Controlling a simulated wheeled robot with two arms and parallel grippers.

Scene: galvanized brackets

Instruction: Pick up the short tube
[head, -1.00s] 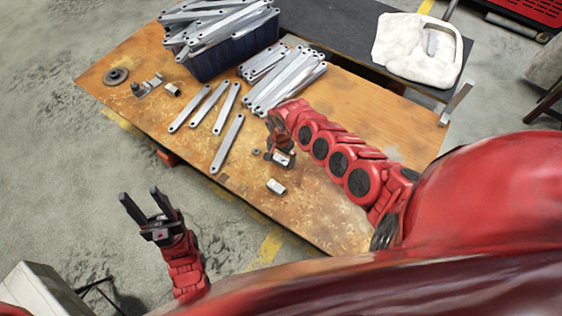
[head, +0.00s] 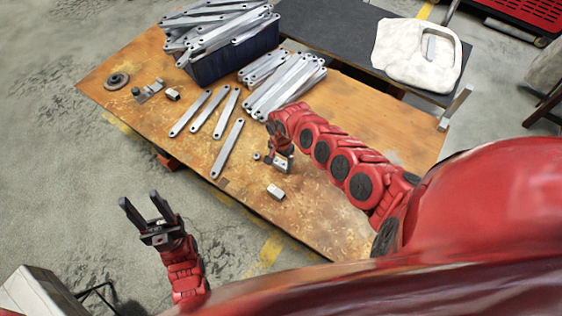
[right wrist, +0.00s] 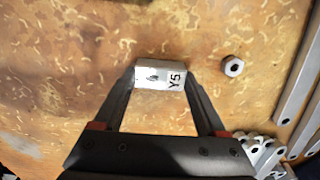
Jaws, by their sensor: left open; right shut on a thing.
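A short silver tube (right wrist: 160,75) marked "Y5" sits between the fingertips of my right gripper (right wrist: 160,82) in the right wrist view. The fingers press on its two ends. In the head view my right gripper (head: 279,158) holds the tube (head: 283,165) low over the table or on it; I cannot tell which. A similar short piece (head: 276,191) lies apart on the table, nearer to me, and another (head: 173,94) lies at the far left. My left gripper (head: 136,203) is open and empty, off the table's left front side.
A small nut (right wrist: 232,66) lies beside the held tube. Flat silver bars (head: 227,147) lie on the wooden table (head: 330,215). A dark blue bin (head: 226,68) heaped with bars stands behind. The table's front area is mostly clear.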

